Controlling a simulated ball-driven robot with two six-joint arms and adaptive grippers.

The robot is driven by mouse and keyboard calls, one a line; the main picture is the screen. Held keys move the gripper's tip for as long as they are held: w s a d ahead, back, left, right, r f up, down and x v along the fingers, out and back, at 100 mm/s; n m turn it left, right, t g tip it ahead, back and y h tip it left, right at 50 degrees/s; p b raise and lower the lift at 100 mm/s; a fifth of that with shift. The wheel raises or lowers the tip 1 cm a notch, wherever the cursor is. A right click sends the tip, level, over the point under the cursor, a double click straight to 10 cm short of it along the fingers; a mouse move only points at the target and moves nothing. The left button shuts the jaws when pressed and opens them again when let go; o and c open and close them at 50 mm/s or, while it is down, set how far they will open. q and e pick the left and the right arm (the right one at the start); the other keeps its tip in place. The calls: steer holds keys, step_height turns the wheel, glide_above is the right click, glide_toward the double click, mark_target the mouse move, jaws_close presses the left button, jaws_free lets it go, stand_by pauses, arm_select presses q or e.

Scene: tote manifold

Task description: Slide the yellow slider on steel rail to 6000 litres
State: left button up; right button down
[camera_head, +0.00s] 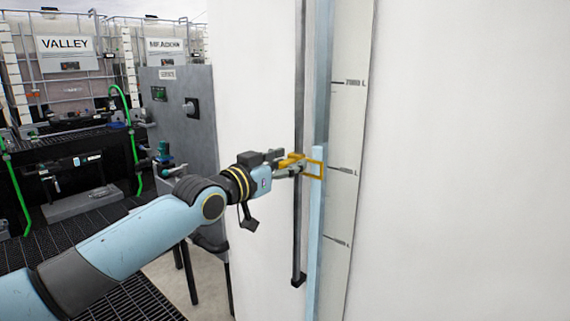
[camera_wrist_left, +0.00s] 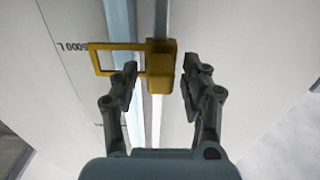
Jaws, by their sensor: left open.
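The yellow slider (camera_head: 312,168) sits on the dark steel rail (camera_head: 298,225) on the tall white tank. Its block (camera_wrist_left: 160,66) is on the rail and its open rectangular window frame (camera_wrist_left: 97,60) reaches sideways towards the scale. In the head view the frame is about level with the middle visible mark of the litre scale (camera_head: 343,171), below the top label, which looks like 7000 L. The middle label is too small to read surely. My left gripper (camera_head: 291,168) is open at the slider, its fingers (camera_wrist_left: 160,75) on either side of the block; contact is unclear. My right gripper is out of view.
A pale blue vertical tube (camera_head: 318,230) runs between rail and scale. The rail ends in a dark bracket (camera_head: 298,281) below. A grey cabinet (camera_head: 190,125) stands left behind my arm, with caged totes (camera_head: 68,75) farther back. Plain white surface fills the right.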

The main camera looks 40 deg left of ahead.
mark_target(282, 165)
arm_select(q)
steer(key=shift+s+a, duration=0.15)
steer(key=shift+s, duration=1.7)
steer(key=shift+s+a, duration=0.1)
steer(key=shift+s, duration=1.75)
